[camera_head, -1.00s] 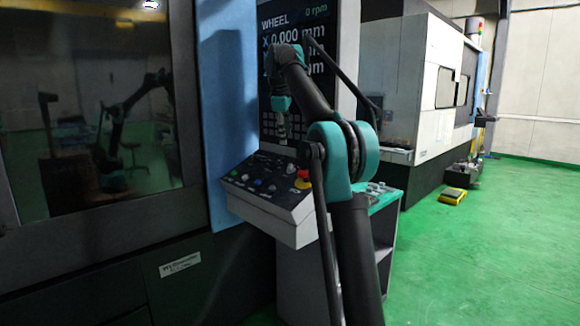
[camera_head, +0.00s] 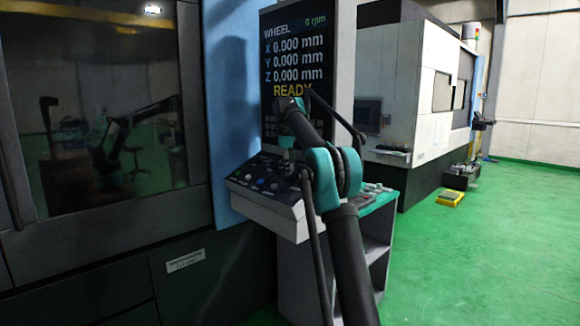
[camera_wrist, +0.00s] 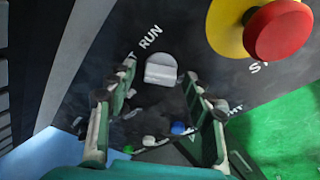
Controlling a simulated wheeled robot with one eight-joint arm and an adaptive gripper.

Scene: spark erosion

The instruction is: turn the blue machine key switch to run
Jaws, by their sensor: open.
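The key switch (camera_wrist: 161,70) is a pale grey knob on the dark panel in the wrist view. The word RUN (camera_wrist: 150,37) is printed just above and left of it. Another label is partly hidden by the left finger. My gripper (camera_wrist: 162,88) is open, with one finger on each side of the knob in the picture; contact cannot be told. In the head view, the control panel (camera_head: 250,207) stands at the front of the blue-edged machine (camera_head: 231,110). My arm hides the knob there.
A red mushroom button (camera_wrist: 278,30) on a yellow ring (camera_wrist: 228,27) sits close to the upper right of the knob. A blue button (camera_wrist: 178,128) and other small controls lie nearer my palm. A screen (camera_head: 292,62) above the panel reads READY.

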